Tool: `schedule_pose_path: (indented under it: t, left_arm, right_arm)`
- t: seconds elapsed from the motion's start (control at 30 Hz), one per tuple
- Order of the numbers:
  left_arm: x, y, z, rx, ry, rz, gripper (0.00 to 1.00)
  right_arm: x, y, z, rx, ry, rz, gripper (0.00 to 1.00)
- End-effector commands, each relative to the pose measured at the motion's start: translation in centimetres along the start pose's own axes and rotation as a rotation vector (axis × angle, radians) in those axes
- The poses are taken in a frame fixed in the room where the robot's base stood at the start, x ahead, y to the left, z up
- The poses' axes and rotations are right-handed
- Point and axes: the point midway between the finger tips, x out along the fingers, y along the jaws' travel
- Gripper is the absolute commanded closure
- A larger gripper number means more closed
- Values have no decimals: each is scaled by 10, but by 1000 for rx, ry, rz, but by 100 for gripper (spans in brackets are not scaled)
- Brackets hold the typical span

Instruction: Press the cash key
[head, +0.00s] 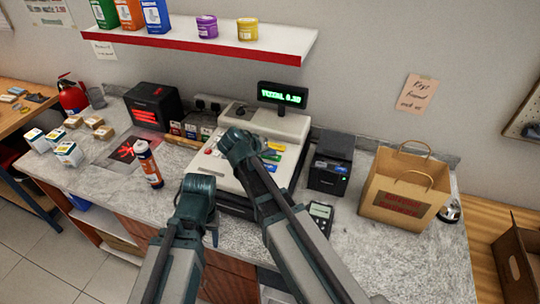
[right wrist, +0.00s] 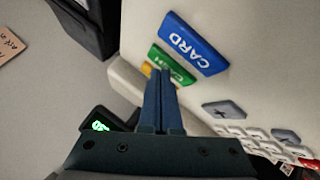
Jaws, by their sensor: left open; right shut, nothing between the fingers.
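The cash register (head: 285,125) stands on the counter, its display lit green. In the right wrist view the green CASH key (right wrist: 182,72) lies beside the blue CARD key (right wrist: 190,43), its label partly covered by my fingers. My right gripper (right wrist: 163,70) is shut and empty, its tips at the edge of the CASH key; I cannot tell whether they touch it. In the head view my right gripper (head: 238,146) is over the register's key panel. My left gripper (head: 199,184) is open in front of the register, its fingers mostly hidden.
A card terminal (head: 321,214), a black printer (head: 330,162) and a paper bag (head: 405,190) stand right of the register. An orange-and-white bottle (head: 149,164) and small boxes (head: 68,153) are to the left. A shelf (head: 220,38) hangs above.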

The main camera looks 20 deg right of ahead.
Motion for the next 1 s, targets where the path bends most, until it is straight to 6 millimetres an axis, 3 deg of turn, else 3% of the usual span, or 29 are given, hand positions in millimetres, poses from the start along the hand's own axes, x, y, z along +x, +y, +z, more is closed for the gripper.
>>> schedule_pose_path:
  t: [1.0]
  left_arm:
    - [-15,-1,1,0,0,0,50]
  right_arm:
    - [-11,8,-8,0,0,0,100]
